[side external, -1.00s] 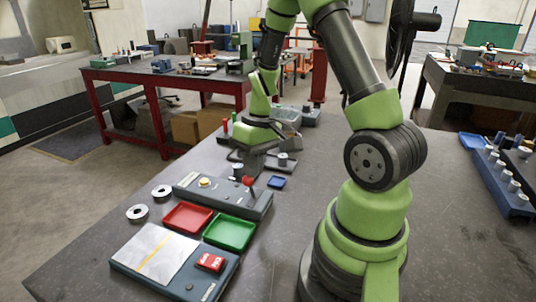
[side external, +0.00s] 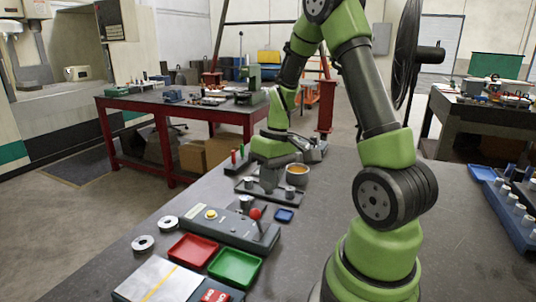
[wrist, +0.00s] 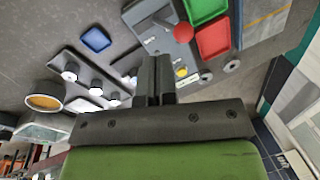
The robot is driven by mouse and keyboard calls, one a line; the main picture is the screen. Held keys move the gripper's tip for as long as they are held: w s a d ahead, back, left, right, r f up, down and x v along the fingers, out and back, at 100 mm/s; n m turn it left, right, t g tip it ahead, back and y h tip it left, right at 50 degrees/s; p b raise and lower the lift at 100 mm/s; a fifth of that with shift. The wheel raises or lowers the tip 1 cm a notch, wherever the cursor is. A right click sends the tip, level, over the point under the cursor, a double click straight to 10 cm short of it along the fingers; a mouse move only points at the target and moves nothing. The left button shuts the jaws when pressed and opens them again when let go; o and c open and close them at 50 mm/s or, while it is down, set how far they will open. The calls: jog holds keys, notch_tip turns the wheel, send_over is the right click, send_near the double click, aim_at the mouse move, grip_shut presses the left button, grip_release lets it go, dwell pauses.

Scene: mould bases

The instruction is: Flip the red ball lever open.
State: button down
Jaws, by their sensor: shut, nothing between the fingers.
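The red ball lever (side external: 255,213) stands on a grey control panel (side external: 225,226) that also carries a yellow button (side external: 211,214). Its ball sits on a dark stem near the panel's right end. My gripper (side external: 268,186) points down over the table behind the panel, apart from the lever. In the wrist view my gripper (wrist: 155,65) has its fingers together, with nothing between them.
A red tray (side external: 193,249) and a green tray (side external: 235,267) lie in front of the panel. A small blue tray (side external: 284,215) lies to its right. Metal pegs on a dark base (side external: 297,196) and a round bowl (side external: 297,173) stand near my gripper. Bare table lies to the right.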

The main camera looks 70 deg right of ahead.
notch_tip(320, 180, up, 8)
jog(key=a, duration=0.3)
jog(key=shift+s, duration=0.35)
jog(key=shift+r, duration=0.1)
jog(key=s+a+r+t, duration=0.3)
jog(key=a+r, duration=0.1)
jog(key=a, duration=0.2)
jog(key=s+a+r+t, duration=0.3)
jog(key=s+a+r, duration=0.1)
jog(key=a, duration=0.3)
jog(key=shift+s+m, duration=0.15)
jog(key=shift+m, duration=0.15)
